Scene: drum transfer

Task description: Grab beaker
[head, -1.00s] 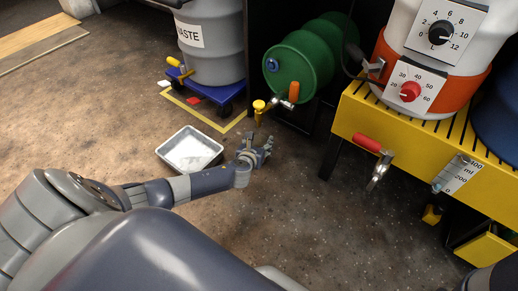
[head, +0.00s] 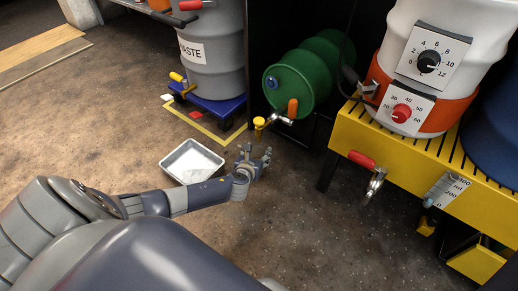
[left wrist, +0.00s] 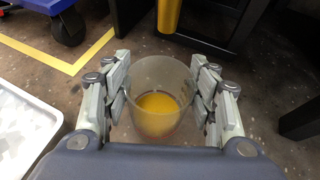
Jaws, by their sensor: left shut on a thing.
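In the left wrist view a clear beaker (left wrist: 160,78) stands between the fingers of my left gripper (left wrist: 161,92), with yellow-orange liquid (left wrist: 158,113) in its bottom. The fingers press on it from both sides. In the head view my left gripper (head: 255,162) is low over the floor, just right of a white tray and below the green drum's tap (head: 268,121). The beaker cannot be made out clearly there. My right gripper is not in view.
The white tray (head: 192,160) lies on the floor. A green drum (head: 300,80) lies on its side behind. A grey waste drum (head: 213,55) stands on a blue dolly. A yellow stand (head: 400,150) with a red-handled tap (head: 363,160) is at the right. The floor below is free.

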